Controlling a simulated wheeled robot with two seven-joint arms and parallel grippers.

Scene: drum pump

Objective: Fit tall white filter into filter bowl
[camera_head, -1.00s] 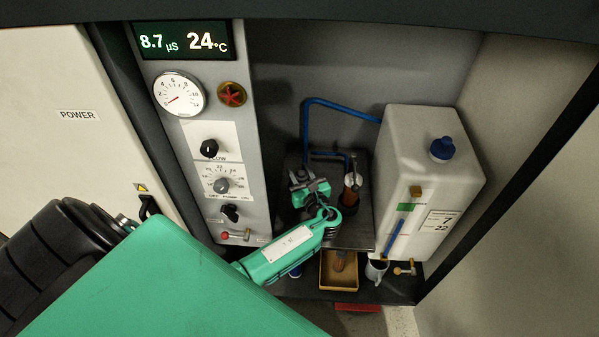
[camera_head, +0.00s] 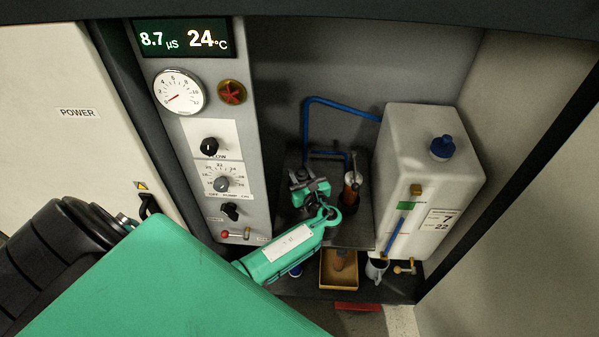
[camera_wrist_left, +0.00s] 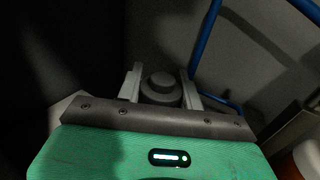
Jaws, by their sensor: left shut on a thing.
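My left gripper (camera_head: 302,182) is over the dark shelf in the cabinet, left of an upright amber cylinder with a metal top (camera_head: 351,188). In the left wrist view its two pale fingers (camera_wrist_left: 160,84) are shut on a round, stepped piece (camera_wrist_left: 160,88) that looks grey in the shadow. It may be the end of the tall white filter; its length is hidden. I cannot tell which part is the filter bowl, or whether the held piece touches anything below. My right gripper is not in view.
A white tank with a blue cap (camera_head: 442,148) stands to the right. A blue hose (camera_head: 340,107) runs behind the gripper. Below the shelf are a yellow tray (camera_head: 337,272) and a small mug (camera_head: 376,270). The control panel (camera_head: 215,140) with gauge and knobs bounds the left.

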